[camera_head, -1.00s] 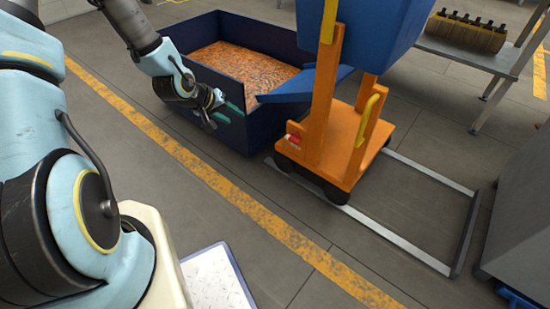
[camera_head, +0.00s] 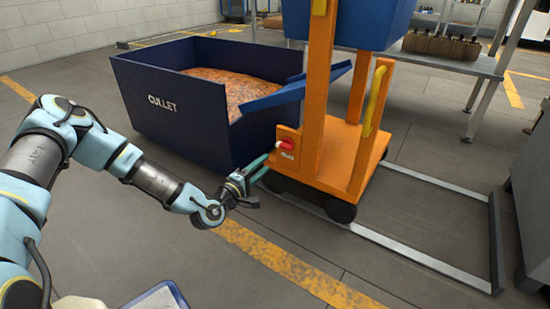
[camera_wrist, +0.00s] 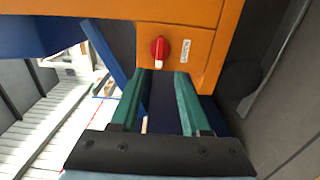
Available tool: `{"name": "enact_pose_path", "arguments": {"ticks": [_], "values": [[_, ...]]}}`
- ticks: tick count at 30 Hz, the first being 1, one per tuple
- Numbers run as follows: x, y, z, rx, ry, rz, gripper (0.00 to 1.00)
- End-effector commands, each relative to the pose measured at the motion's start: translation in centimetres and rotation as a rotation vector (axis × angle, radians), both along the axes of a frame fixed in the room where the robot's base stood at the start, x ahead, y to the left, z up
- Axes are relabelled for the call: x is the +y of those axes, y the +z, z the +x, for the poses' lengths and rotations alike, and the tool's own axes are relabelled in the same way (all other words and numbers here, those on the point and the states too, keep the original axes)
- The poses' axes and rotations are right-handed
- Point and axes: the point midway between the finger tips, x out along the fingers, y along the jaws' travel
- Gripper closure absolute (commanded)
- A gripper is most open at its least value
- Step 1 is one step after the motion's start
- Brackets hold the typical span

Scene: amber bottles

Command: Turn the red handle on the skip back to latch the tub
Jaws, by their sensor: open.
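The red handle (camera_head: 285,144) is a small red knob on the side of the orange skip frame (camera_head: 325,150). In the wrist view the red handle (camera_wrist: 159,49) has a pale tip pointing down and sits beside a white label. The blue tub (camera_head: 365,22) is held high on the frame, only partly in view. My gripper (camera_head: 262,168) is just left of and below the handle in the head view. In the wrist view its green fingers (camera_wrist: 163,78) are apart, with the handle beyond their tips and nothing between them.
A dark blue bin marked CULLET (camera_head: 180,120), filled with orange-brown pieces, stands left of the frame. A blue chute (camera_head: 290,96) slopes over its edge. Metal floor rails (camera_head: 430,257) extend right. A table (camera_head: 450,60) stands behind. Floor in front is clear.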

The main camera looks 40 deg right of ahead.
Motion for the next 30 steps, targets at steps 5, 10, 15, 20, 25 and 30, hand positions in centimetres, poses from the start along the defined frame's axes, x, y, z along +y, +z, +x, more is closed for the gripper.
{"name": "enact_pose_path", "arguments": {"ticks": [5,10,15,20,25,30], "values": [[-2.7,-0.2,0.6,-0.004,-0.002,0.000,0.54],[-5.8,-0.3,1.5,-0.004,-0.001,0.002,0.54],[-8.2,-0.2,2.2,-0.004,-0.001,0.002,0.54],[-9.5,-0.1,2.5,-0.002,-0.001,0.004,0.54],[-9.9,0.1,2.6,-0.001,0.000,0.003,0.54],[-9.8,0.1,2.6,-0.001,0.000,0.004,0.54]]}}
